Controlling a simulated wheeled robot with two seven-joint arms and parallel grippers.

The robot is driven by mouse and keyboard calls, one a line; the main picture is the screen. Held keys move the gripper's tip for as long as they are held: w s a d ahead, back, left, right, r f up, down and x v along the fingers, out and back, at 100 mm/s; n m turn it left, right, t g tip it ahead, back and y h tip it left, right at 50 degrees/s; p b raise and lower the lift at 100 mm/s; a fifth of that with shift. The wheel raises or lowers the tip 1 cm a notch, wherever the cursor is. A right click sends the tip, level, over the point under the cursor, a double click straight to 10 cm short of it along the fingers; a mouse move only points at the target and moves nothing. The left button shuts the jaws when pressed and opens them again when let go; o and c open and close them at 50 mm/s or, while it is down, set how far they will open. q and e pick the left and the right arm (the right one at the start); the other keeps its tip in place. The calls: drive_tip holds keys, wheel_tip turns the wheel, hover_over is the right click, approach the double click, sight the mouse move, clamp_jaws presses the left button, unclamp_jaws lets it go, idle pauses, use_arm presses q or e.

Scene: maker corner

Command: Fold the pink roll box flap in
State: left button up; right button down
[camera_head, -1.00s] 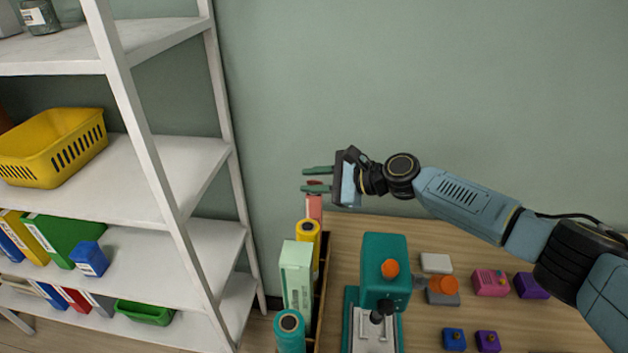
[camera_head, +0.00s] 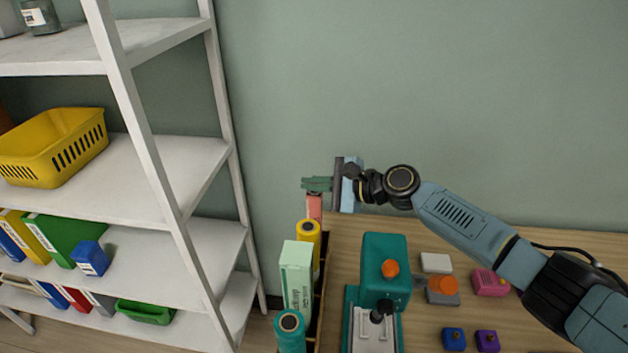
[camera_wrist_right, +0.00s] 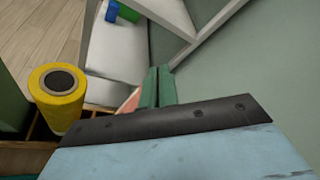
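The pink roll box (camera_head: 315,207) stands at the far end of the wooden bin, its top just below my right gripper. In the right wrist view, only a small pink piece (camera_wrist_right: 131,102) shows, left of the fingers; the rest is hidden behind the gripper. The flap is not clearly made out. My right gripper (camera_head: 304,184) points left above the pink box; its green fingers (camera_wrist_right: 158,87) lie together with nothing visible between them. I cannot tell whether they touch the box. My left gripper is not in view.
The wooden bin (camera_head: 324,270) also holds a yellow roll (camera_head: 308,238), a mint box (camera_head: 297,270) and a teal roll (camera_head: 290,330). A teal machine (camera_head: 385,260) stands right of it. A white shelf (camera_head: 185,165) is at left. Wall lies behind.

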drive_tip(key=shift+s+f+n+t+b, duration=0.25)
drive_tip(key=shift+f+n+t+b, duration=0.2)
drive_tip(key=shift+n+b, duration=0.2)
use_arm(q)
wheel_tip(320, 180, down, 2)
use_arm(e)
drive_tip(key=shift+r, duration=0.1)
drive_tip(key=c, duration=1.7)
unclamp_jaws()
